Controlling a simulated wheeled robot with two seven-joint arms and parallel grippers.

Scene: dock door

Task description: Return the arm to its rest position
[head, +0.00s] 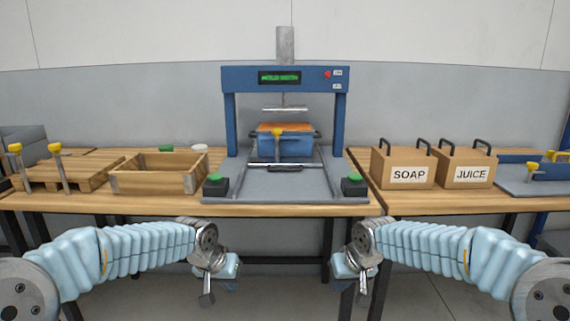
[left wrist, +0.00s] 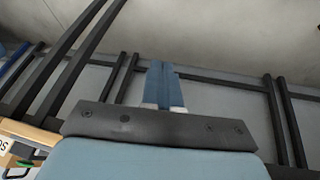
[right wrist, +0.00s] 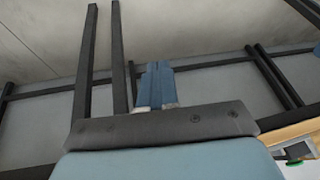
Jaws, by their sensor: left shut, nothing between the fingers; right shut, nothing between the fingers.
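My left gripper (head: 207,297) hangs in front of the table's front edge, left of centre in the head view. In the left wrist view its blue fingers (left wrist: 162,85) are together with nothing between them. My right gripper (head: 365,295) hangs in front of the table edge, right of centre. In the right wrist view its blue fingers (right wrist: 155,85) are also together and empty. Both arms come in from the sides in a near mirror pose, and neither gripper touches anything.
A blue press (head: 229,130) stands mid-table with a blue bin (head: 290,147) in it and green buttons (head: 216,180) at its front corners. A wooden crate (head: 150,187) stands left. SOAP (head: 391,158) and JUICE (head: 480,160) boxes stand right. Dark table legs (head: 327,250) are behind the grippers.

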